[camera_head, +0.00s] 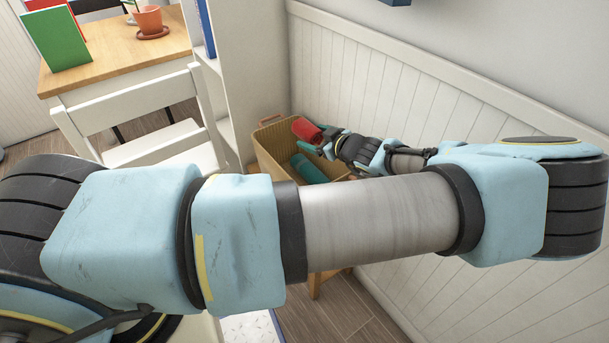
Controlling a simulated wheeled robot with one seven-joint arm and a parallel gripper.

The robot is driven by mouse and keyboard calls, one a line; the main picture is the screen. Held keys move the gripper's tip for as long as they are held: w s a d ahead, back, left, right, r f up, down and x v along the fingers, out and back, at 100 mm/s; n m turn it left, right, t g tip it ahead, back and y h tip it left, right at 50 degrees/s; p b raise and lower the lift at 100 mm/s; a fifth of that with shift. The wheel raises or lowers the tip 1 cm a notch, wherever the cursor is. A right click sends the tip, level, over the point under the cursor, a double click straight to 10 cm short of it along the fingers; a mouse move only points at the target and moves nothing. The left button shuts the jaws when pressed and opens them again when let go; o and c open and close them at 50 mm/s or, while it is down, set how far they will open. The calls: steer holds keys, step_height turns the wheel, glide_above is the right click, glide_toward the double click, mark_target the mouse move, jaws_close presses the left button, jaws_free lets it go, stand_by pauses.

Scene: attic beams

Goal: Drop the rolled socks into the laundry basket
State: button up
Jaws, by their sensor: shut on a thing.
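The laundry basket (268,155) is a tan, open-topped box with a pinkish handle at its far left rim. It stands in the corner by the panelled wall. A red roll (305,128), which looks like rolled socks, is held by my gripper (317,139) above the basket opening. My gripper is shut on this roll, and its fingers are small and partly hidden behind the wrist. A teal roll (308,170) lies inside the basket below. My own arm hides the front of the basket.
A white chair (150,130) and a wooden-topped table (120,55) with books and a potted plant (150,22) stand at left. A white shelf unit (255,60) is just left of the basket. The panelled wall (400,95) runs close along the right.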

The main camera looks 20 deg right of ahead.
steer(key=o, duration=1.1)
steer(key=b+v, duration=0.1)
steer(key=v, duration=0.9)
steer(key=shift+s+d+r+b, duration=0.1)
steer(key=shift+s+r+b, duration=0.05)
steer(key=shift+s+b, duration=0.25)
